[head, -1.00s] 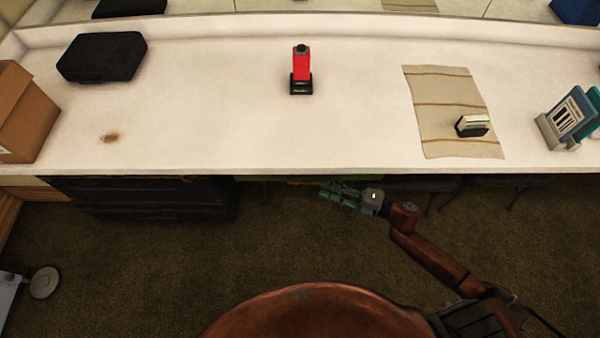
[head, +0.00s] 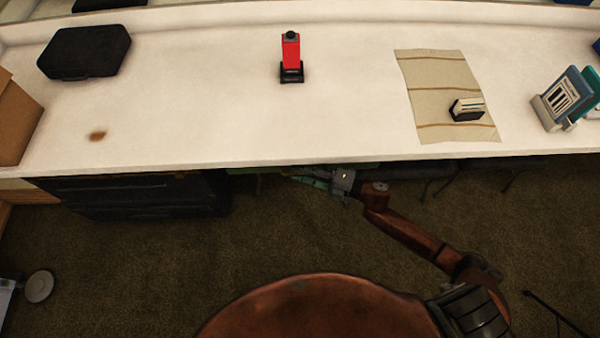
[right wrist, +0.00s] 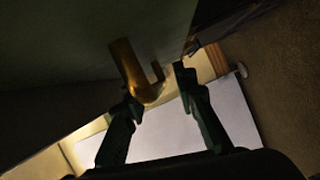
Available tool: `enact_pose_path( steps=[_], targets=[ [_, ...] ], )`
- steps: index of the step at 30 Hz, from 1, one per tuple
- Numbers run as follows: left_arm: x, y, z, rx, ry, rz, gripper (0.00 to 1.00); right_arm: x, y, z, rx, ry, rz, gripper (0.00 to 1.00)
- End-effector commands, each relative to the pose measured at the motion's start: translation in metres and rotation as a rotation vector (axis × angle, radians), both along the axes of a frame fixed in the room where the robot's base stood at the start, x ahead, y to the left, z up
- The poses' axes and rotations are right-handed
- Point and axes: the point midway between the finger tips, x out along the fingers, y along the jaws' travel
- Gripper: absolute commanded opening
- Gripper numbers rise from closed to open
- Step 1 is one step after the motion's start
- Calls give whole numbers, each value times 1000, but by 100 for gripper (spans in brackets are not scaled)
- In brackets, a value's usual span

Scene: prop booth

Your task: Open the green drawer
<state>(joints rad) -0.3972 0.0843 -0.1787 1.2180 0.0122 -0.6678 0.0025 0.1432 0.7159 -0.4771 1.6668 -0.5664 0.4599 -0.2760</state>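The green drawer (head: 246,170) shows only as a thin strip under the counter's front edge in the head view. Its dull green front (right wrist: 70,40) fills the upper left of the right wrist view. A brass handle (right wrist: 124,68) stands out from that front. My right gripper (head: 305,178) is at the counter's front edge, close to the drawer. In the right wrist view, its two dark green fingers (right wrist: 156,84) are apart, with the handle's near end between their tips. I cannot tell whether they touch it. My left gripper is not in view.
The white counter (head: 200,125) overhangs the drawer. On it are a red-and-black item (head: 291,52), a black case (head: 85,52), a striped cloth (head: 430,85) and a card holder (head: 468,110). Black drawers (head: 140,195) are at the left below. The carpet (head: 150,270) in front is mostly clear.

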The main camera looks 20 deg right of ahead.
Motion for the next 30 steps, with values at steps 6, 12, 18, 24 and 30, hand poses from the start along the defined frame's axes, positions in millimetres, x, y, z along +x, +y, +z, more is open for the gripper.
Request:
enact_pose_path(
  steps=[6, 12, 18, 24, 30],
  targets=[
    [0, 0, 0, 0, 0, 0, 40, 0, 0, 0, 0, 0, 0, 13],
    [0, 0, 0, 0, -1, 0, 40, 0, 0, 0, 0, 0, 0, 0],
    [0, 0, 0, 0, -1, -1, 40, 0, 0, 0, 0, 0, 0, 0],
    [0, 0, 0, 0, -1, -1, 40, 0, 0, 0, 0, 0, 0, 0],
    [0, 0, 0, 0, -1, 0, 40, -1, 0, 0, 0, 0, 0, 0]
  ],
)
